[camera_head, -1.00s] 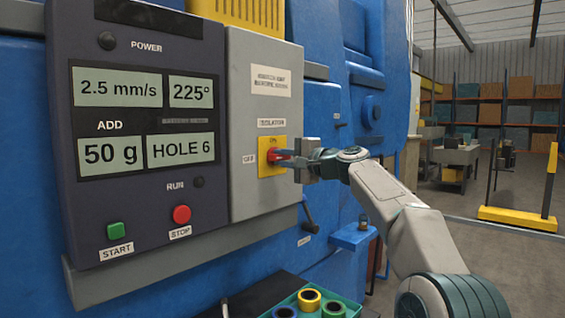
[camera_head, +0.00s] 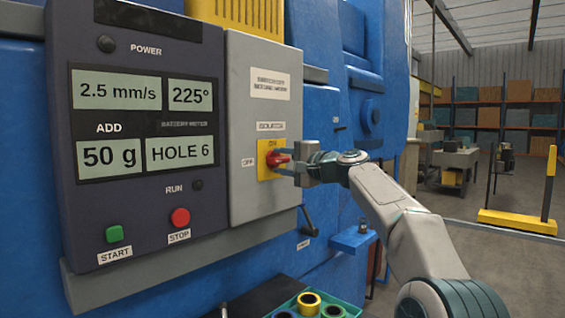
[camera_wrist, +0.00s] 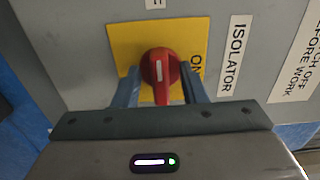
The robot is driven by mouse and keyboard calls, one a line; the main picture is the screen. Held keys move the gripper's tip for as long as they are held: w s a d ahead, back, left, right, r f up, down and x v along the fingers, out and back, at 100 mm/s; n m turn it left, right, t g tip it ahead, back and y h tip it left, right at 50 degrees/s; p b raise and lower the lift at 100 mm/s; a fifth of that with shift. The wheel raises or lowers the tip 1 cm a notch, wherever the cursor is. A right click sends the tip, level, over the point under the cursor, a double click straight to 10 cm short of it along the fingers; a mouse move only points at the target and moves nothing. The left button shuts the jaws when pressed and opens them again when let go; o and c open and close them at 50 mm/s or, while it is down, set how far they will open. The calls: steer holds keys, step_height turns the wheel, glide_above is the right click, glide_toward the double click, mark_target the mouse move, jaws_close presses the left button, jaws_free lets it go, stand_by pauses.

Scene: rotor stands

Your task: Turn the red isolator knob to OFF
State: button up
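The red isolator knob (camera_head: 277,158) sits on a yellow plate (camera_head: 265,170) on the grey box. It also shows in the wrist view (camera_wrist: 161,69). Its handle lies sideways, in line with the OFF label (camera_head: 248,162) at its left and across from the ON mark (camera_wrist: 196,68) at the plate's top. A white line (camera_wrist: 158,71) runs along the handle. My gripper (camera_head: 293,164) is just right of the knob in the head view. In the wrist view its two fingers (camera_wrist: 162,90) are apart, one on each side of the handle, with gaps showing.
A dark panel (camera_head: 130,200) with displays, a green start button (camera_head: 114,234) and a red stop button (camera_head: 180,217) is left of the grey box (camera_head: 265,110). A green tray (camera_head: 350,310) of coloured rings is below. Open floor lies to the right.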

steer(key=b+v, duration=0.5)
steer(key=v, duration=0.8)
steer(key=shift+s+d, duration=0.2)
steer(key=shift+d, duration=0.1)
